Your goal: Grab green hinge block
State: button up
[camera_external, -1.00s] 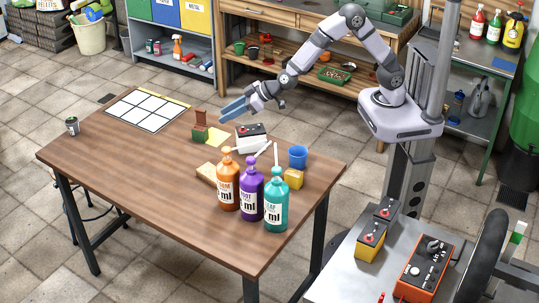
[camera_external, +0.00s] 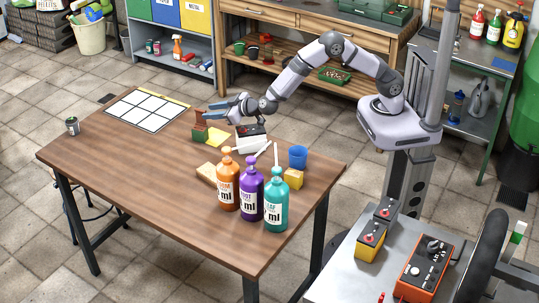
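The green hinge block (camera_external: 200,134) stands on the wooden table, right of the white grid sheet. Its brown upper part (camera_external: 199,119) rises above the green base. My gripper (camera_external: 208,112) has blue fingers pointing left. They are spread apart with a gap between them, and nothing shows held in them. The fingertips are beside and slightly above the block's brown part, overlapping it in this view. Whether they touch it cannot be told.
A yellow sheet (camera_external: 217,137) lies right of the block, near a white box with a black top (camera_external: 250,138). Several pump bottles, a blue cup (camera_external: 298,156) and yellow blocks stand toward the front right. The white grid sheet (camera_external: 147,110) lies left.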

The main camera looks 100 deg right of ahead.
aim_at(203, 111)
jog(key=shift+p+x, duration=0.85)
jog(key=shift+x, duration=1.7)
jog(key=shift+r, duration=0.2)
grip_shut()
